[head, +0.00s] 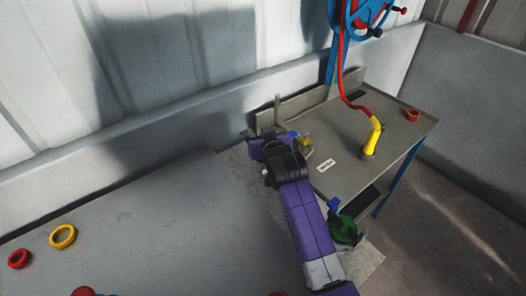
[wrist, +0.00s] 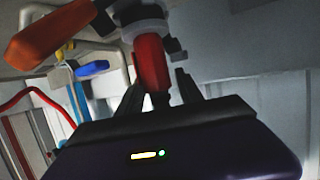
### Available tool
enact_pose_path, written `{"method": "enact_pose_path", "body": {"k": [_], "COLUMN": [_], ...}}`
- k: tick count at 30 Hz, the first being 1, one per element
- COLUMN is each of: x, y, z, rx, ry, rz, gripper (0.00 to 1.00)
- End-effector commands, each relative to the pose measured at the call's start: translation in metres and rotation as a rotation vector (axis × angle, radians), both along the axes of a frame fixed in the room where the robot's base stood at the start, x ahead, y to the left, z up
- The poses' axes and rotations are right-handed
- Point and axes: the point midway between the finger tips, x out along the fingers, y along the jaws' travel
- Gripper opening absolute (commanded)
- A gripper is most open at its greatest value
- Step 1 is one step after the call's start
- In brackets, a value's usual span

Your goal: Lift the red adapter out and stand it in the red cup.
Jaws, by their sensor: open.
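A red piece, which looks like the red adapter (wrist: 152,62), shows in the wrist view with one end against a pale grey collar. My gripper (wrist: 158,84) is open, with its two dark fingers on either side of the red piece. I cannot tell whether they touch it. In the head view my gripper (head: 259,143) is at the left edge of the workbench, and my arm hides the adapter there. A red cup (head: 19,259) stands on the grey table at the far left, beside a yellow cup (head: 63,237).
An orange handle (wrist: 45,35) and a blue handle (wrist: 92,68) are close left of the fingers. The workbench (head: 390,125) carries a yellow nozzle (head: 374,137) on a red hose and a red ring (head: 412,115). The grey table (head: 150,225) has wide bare room.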

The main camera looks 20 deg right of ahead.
Motion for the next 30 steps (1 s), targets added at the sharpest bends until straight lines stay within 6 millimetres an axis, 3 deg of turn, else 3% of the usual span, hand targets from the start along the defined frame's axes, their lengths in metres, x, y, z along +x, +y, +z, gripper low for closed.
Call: {"method": "enact_pose_path", "body": {"k": [1, 7, 30], "x": [-0.0002, -0.0003, -0.0005], "y": [0.0, 0.0, -0.0001], "z": [-0.0002, -0.0002, -0.0004], "rx": [0.0, 0.0, 0.0], "ry": [0.0, 0.001, 0.001], "rz": [0.0, 0.0, 0.0], "gripper": [0.37, 0.0, 0.0]}}
